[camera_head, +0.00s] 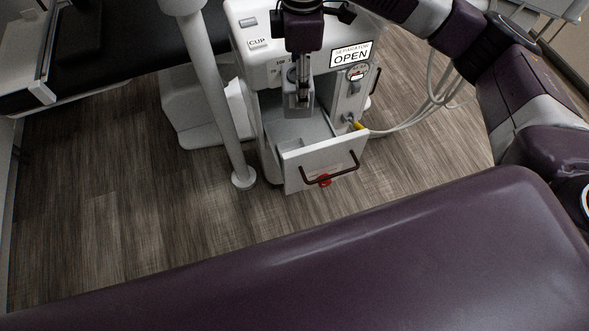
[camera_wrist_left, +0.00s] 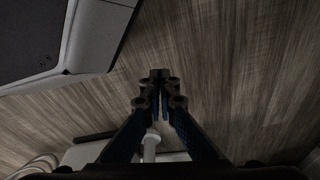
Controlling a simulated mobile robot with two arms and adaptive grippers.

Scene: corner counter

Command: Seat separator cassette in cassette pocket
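My right gripper (camera_head: 303,58) comes in from the upper right in the head view and points down over the open drawer of the separator machine (camera_head: 272,100). It appears shut on a grey block, which looks like the separator cassette (camera_head: 301,98). The cassette hangs upright above the drawer, and its upper part is partly hidden by the gripper. I cannot make out the cassette pocket clearly; the drawer's inside (camera_head: 290,133) is partly covered. My left gripper (camera_wrist_left: 160,80) shows only in the left wrist view, with its fingertips together and empty above the floor.
The drawer front (camera_head: 310,163) sticks out with a dark handle. A white post (camera_head: 222,100) stands just left of the machine. Hoses (camera_head: 405,128) run off to the right. The wooden floor in front is clear.

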